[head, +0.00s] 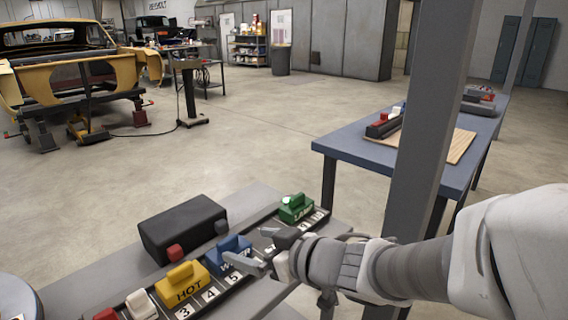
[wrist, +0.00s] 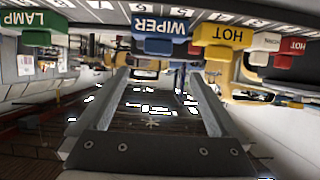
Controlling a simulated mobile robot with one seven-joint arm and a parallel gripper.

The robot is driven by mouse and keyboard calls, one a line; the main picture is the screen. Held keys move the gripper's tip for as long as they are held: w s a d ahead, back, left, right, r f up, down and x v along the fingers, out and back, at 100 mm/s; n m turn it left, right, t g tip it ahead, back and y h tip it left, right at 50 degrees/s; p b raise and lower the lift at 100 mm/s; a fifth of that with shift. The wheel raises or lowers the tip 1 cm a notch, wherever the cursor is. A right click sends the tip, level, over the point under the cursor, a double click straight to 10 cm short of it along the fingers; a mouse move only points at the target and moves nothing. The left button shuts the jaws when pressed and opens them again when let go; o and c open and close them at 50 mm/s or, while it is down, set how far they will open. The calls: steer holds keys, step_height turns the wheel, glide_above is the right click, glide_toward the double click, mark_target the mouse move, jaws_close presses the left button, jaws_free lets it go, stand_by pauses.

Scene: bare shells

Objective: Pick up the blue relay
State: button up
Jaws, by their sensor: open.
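The blue relay (head: 229,257), lettered WIPER, sits upright in a numbered strip on the near bench, between the yellow HOT relay and the green LAMP relay. In the wrist view, which looks upside down, the blue relay (wrist: 160,27) is at the top middle, in line with the gap between my fingers. My gripper (head: 258,249) is open at the relay's right side in the head view and hides part of it. In the wrist view my gripper (wrist: 157,75) has its fingers spread, with nothing between them and the tips apparently short of the relay.
The yellow relay (head: 183,284) stands close left of the blue one, and the green relay (head: 296,207) stands beyond my gripper. A black box (head: 183,228) lies behind the strip. A grey post (head: 424,120) rises right of the bench. A blue table (head: 355,148) stands behind.

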mark_target(225, 238)
steer(key=p+x, duration=0.5)
steer(key=p, duration=0.2)
steer(key=shift+a, duration=0.15)
steer(key=b+x, duration=0.1)
steer(key=x, duration=0.1)
steer(key=b+x, duration=0.1)
steer(key=x, duration=0.1)
steer(key=f+b+x, duration=0.1)
steer(key=x, duration=0.1)
steer(key=shift+w+f, duration=0.15)
steer(key=shift+w, duration=0.2)
steer(key=shift+w+a+f, duration=0.15)
steer(key=shift+w+a, duration=0.15)
steer(key=shift+w, duration=0.05)
jaws_close()
